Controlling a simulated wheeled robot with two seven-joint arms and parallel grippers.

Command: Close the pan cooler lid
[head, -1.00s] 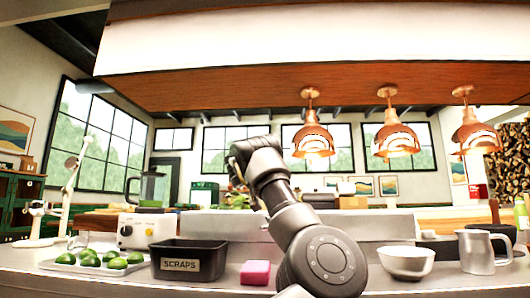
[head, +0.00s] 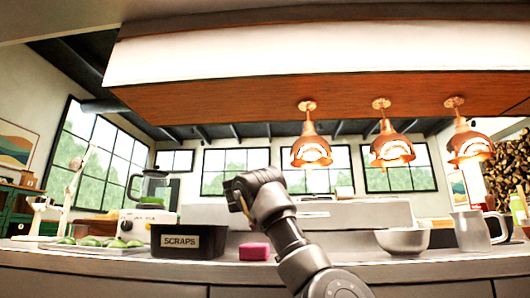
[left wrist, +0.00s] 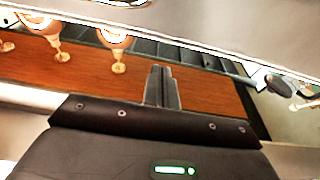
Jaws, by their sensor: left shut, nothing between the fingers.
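I cannot clearly pick out the pan cooler lid. A pale metal raised panel (head: 340,212) behind the counter in the head view may belong to the cooler, but my arm partly hides it. One of my arms (head: 283,235) rises from the bottom, right of centre, and bends to the left; no finger pair shows clearly on it. In the left wrist view my left gripper (left wrist: 162,88) is shut and empty, its fingers together. Behind it are the wooden hood and lamps, seen upside down. A pale metal surface (left wrist: 215,38) crosses the top of that view.
On the counter stand a scraps bin (head: 188,241), a pink sponge (head: 254,251), a tray of limes (head: 100,244), a bowl (head: 403,241) and a metal jug (head: 470,231). Copper lamps (head: 311,150) hang under the wooden hood (head: 320,97). A blender (head: 152,187) stands behind at left.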

